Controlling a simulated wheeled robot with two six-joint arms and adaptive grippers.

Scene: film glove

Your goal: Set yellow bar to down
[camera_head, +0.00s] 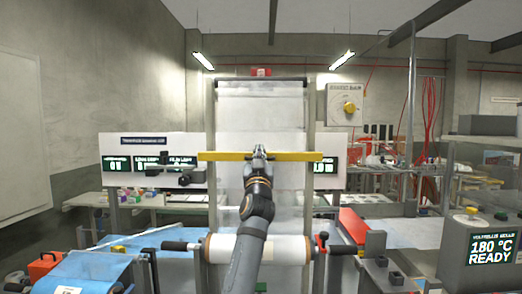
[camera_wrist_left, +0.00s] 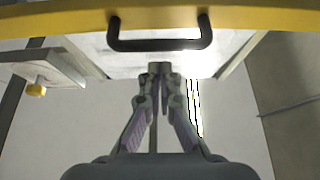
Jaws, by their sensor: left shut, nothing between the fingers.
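The yellow bar (camera_head: 225,156) runs level across the front of the film frame in the head view. In the left wrist view the bar (camera_wrist_left: 60,20) crosses the top, with a black U-shaped handle (camera_wrist_left: 160,45) on it. My left gripper (camera_head: 260,150) overlaps the middle of the bar in the head view and hides the handle there. In the left wrist view my left gripper (camera_wrist_left: 160,68) is shut and empty, its tips just below the handle's grip. I cannot tell whether they touch it. My right gripper is not in view.
A film roll (camera_head: 285,249) lies across the front below the bar. A yellow knob (camera_head: 349,107) sits on a wall panel at right. A screen (camera_head: 492,247) reads 180 °C READY. Dark display panels (camera_head: 118,164) stand behind at left.

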